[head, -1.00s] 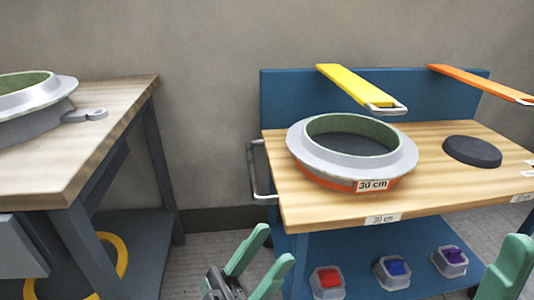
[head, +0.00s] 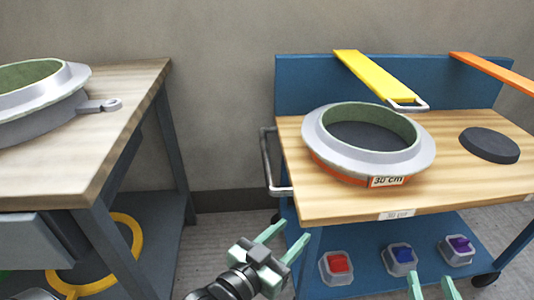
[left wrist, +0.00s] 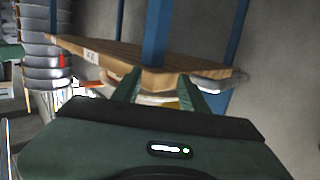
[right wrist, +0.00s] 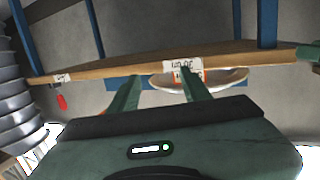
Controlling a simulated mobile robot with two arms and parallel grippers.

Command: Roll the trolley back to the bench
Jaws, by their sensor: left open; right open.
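The blue trolley (head: 300,88) with a wooden top stands right of the bench (head: 125,120) in the head view, a floor gap between them. A metal loop handle (head: 266,165) sticks out from its left end. My left gripper (head: 284,240) is open and empty, low in front of the trolley's left front corner, below the handle in the picture. In the left wrist view the wooden top (left wrist: 120,55) and the handle (left wrist: 218,82) lie beyond its fingers. My right gripper (head: 431,285) is open and empty before the lower shelf; its wrist view shows the top's front edge (right wrist: 110,64).
A mould in a "30 cm" ring (head: 320,165) and a dark disc (head: 489,145) sit on the trolley. Another mould (head: 40,100) stands on the bench.

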